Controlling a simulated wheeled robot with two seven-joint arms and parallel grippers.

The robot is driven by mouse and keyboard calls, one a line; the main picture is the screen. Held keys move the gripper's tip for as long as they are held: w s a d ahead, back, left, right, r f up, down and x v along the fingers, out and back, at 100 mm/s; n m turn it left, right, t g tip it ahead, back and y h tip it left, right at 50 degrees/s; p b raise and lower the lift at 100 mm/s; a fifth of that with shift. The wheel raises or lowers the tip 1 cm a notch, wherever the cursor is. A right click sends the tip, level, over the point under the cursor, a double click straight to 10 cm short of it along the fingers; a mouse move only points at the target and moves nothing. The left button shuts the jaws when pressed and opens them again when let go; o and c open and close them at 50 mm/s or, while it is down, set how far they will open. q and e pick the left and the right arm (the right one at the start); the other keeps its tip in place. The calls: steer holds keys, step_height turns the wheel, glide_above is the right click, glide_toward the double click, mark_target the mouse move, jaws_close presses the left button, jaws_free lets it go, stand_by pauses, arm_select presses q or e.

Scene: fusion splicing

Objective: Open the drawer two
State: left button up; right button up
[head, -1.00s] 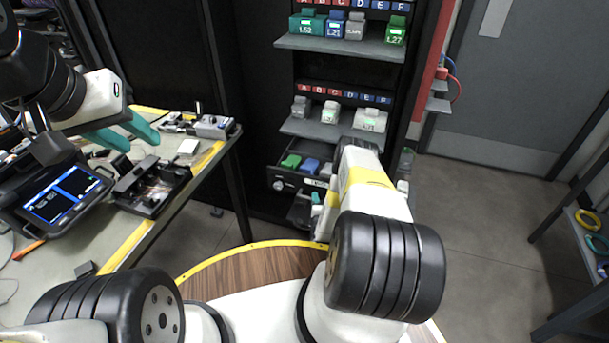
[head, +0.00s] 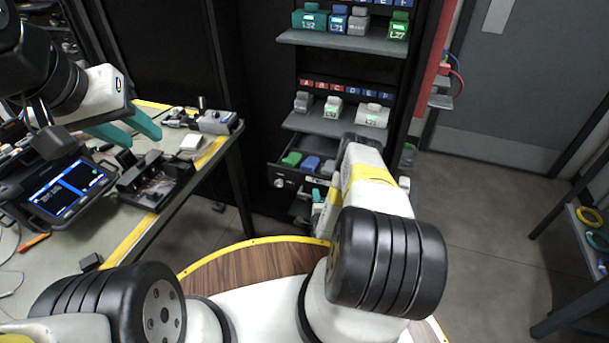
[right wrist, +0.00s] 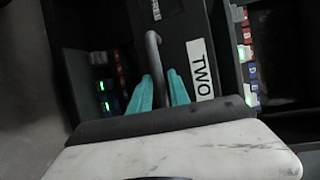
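Drawer two (right wrist: 183,45) has a dark front with a white label reading TWO (right wrist: 201,69), turned sideways in the right wrist view. A grey bar handle (right wrist: 152,48) stands out from it. My right gripper (right wrist: 159,84) has its teal fingers on both sides of this bar, close against it with almost no gap. In the head view my right forearm hides most of that gripper (head: 318,198) and part of the drawer unit. My left gripper (head: 136,130) is open and empty above the workbench at the left.
A tray-like drawer (head: 284,176) holds green and blue modules beside my right arm. Shelves (head: 340,41) with modules rise above it. The workbench (head: 136,236) at the left carries a screen device (head: 66,190) and tools. Floor (head: 480,230) at the right is clear.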

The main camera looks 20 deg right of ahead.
steer(key=v, duration=0.7)
steer(key=shift+s, duration=0.35)
steer(key=shift+a, duration=0.1)
